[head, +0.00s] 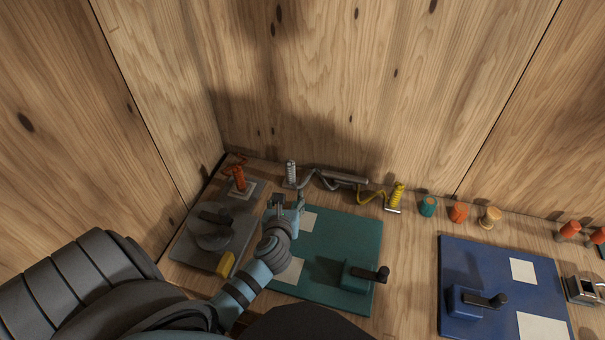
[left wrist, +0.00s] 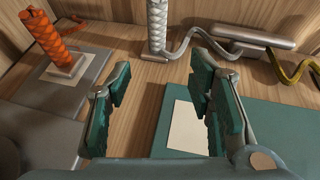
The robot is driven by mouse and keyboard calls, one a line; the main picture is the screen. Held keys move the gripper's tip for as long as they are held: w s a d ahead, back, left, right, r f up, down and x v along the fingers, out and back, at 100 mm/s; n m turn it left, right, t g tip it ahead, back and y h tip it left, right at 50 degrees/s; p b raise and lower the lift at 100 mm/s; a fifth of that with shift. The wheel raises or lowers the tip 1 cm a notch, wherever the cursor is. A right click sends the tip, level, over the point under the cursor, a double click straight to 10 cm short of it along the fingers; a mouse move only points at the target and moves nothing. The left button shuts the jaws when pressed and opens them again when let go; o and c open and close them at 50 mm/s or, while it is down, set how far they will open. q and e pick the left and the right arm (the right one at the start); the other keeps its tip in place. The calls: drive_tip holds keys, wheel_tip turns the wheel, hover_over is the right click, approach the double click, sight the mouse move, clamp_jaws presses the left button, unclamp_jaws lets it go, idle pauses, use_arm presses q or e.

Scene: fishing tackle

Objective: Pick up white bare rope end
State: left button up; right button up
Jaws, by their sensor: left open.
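The white rope end (head: 291,172) stands upright at the back of the table, near the wall. It also shows in the left wrist view as a ribbed white post (left wrist: 157,25) on a small base. A grey-white wavy rope (head: 310,177) runs from its foot to the right, toward a grey bar (head: 343,177). My left gripper (head: 288,199) is in front of the white rope end, apart from it. In the left wrist view its teal-padded fingers (left wrist: 163,68) are spread with nothing between them, and the white post is beyond the gap. My right gripper is out of view.
An orange rope end (head: 239,179) stands at left by a grey board (head: 208,246). A yellow rope end (head: 396,195) stands to the right. A teal board (head: 345,235) with a crank lies under my left gripper. A blue board (head: 495,265) and several spools are farther right.

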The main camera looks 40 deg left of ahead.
sight(290, 176)
use_arm(q)
drive_tip(key=b+x, duration=0.3)
drive_tip(key=x, duration=0.4)
drive_tip(key=shift+a, duration=0.15)
drive_tip(key=x, duration=0.2)
drive_tip(key=b+x, duration=0.1)
drive_tip(key=x, duration=0.1)
drive_tip(key=r+b+x, duration=0.1)
drive_tip(key=x, duration=0.1)
drive_tip(key=shift+w+a+f, duration=0.15)
drive_tip(key=shift+w+a, duration=0.15)
drive_tip(key=shift+w, duration=0.05)
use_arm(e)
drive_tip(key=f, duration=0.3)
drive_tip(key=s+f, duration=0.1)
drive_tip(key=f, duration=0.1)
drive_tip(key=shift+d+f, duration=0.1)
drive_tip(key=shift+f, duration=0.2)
use_arm(q)
clamp_jaws()
